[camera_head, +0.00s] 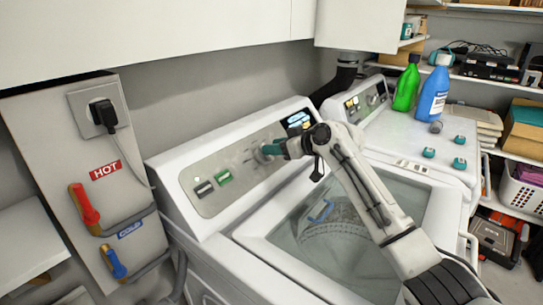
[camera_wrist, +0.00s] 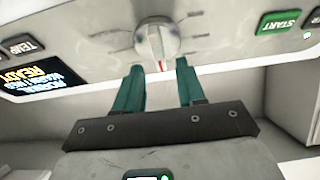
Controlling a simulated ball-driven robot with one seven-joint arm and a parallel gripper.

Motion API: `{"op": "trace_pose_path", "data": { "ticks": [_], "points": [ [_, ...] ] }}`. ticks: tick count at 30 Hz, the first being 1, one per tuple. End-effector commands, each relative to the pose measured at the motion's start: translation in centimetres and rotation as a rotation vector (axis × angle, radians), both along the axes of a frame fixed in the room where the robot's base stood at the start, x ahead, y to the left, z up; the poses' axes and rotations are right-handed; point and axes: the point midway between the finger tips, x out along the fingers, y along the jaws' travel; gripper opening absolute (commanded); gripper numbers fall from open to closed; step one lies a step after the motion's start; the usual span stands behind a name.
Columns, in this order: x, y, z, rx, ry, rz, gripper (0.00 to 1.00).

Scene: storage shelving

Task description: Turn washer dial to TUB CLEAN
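The washer dial (camera_wrist: 157,38) is a round silver knob with a red and white mark pointing toward my gripper in the wrist view. In the head view the dial (camera_head: 261,156) is mostly behind my gripper (camera_head: 276,149), on the sloped control panel of the left machine. In the wrist view the teal fingers of my gripper (camera_wrist: 158,68) are spread about a dial's width apart. Their tips are close to the dial's near edge, and I cannot tell if they touch it. Tick lines surround the dial, but no TUB CLEAN label is readable.
The panel has a green START button (camera_wrist: 281,22), a TEMP button (camera_wrist: 21,47) and a lit READY display (camera_wrist: 44,82). A glass lid (camera_head: 345,235) lies below my arm. A second machine (camera_head: 420,130) with green and blue bottles stands right. A pipe box (camera_head: 90,180) stands left.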

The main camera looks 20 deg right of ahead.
Motion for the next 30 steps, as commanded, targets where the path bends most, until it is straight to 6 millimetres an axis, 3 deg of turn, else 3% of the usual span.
{"op": "trace_pose_path", "data": {
  "ticks": [6,16,28,30],
  "points": [
    [1.24,0.85,-0.69,-0.001,-0.001,-0.001,0.39],
    [1.41,1.02,-0.64,-0.001,-0.001,-0.001,0.39],
    [1.4,1.0,-0.66,0.0,0.0,0.0,0.02],
    [1.4,1.0,-0.66,0.0,0.0,0.0,0.0]
  ]
}}
